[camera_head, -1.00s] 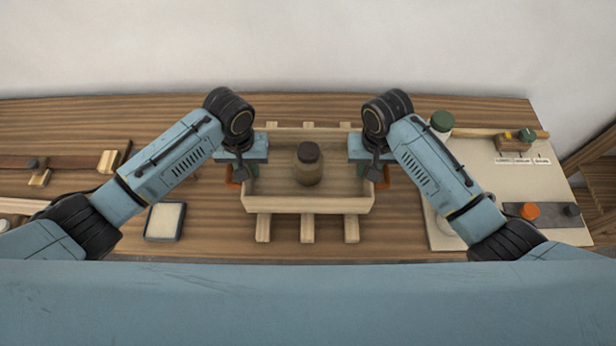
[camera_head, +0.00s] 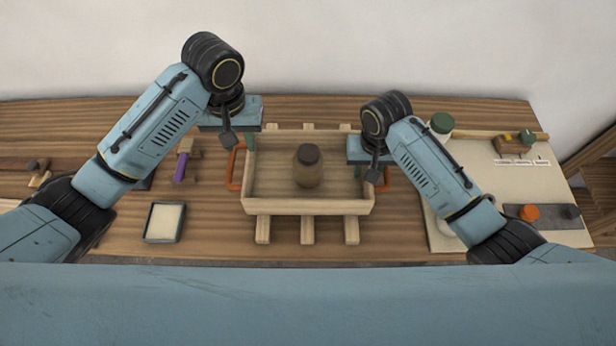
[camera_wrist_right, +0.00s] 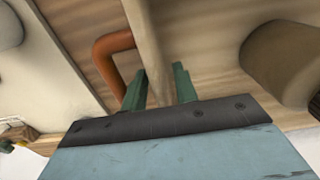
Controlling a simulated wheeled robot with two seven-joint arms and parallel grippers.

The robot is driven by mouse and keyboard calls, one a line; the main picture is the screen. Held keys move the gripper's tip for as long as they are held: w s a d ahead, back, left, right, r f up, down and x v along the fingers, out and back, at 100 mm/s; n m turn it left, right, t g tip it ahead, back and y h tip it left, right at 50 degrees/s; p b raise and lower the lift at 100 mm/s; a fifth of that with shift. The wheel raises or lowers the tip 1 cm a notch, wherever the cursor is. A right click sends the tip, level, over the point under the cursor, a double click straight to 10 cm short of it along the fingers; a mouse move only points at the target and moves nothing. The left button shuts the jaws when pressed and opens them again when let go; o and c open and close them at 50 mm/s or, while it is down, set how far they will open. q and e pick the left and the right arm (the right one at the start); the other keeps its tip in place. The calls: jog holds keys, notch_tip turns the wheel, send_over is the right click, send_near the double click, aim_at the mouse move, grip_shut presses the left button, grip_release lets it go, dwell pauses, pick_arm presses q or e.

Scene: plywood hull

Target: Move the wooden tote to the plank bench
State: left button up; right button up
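The wooden tote (camera_head: 308,206) rests level across several pale wooden rails on the bench, with a brown jar (camera_head: 308,167) upright inside. Its left orange handle (camera_head: 234,168) is bare. My left gripper (camera_head: 240,142) is above and behind that handle, apart from it, and looks open and empty; one finger is hidden. My right gripper (camera_head: 372,170) is at the tote's right end. In the right wrist view its green fingers (camera_wrist_right: 160,80) stand close on both sides of the tote's end wall (camera_wrist_right: 150,40), beside the orange handle (camera_wrist_right: 108,55), and look shut on the wall.
A pale board (camera_head: 480,185) on the right carries a green-lidded jar (camera_head: 441,124) and an orange knob (camera_head: 529,212). A small tray (camera_head: 165,221) and a purple-handled tool (camera_head: 181,167) lie left of the tote. Bare wood (camera_head: 215,225) lies between tray and tote.

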pick_arm(q)
jog(key=shift+r, duration=0.4)
pick_arm(e)
jog(key=shift+r, duration=0.3)
notch_tip(320, 180, up, 10)
jog(key=shift+w+f, duration=0.1)
jog(key=shift+r, duration=0.8)
pick_arm(q)
jog(key=shift+s, duration=0.1)
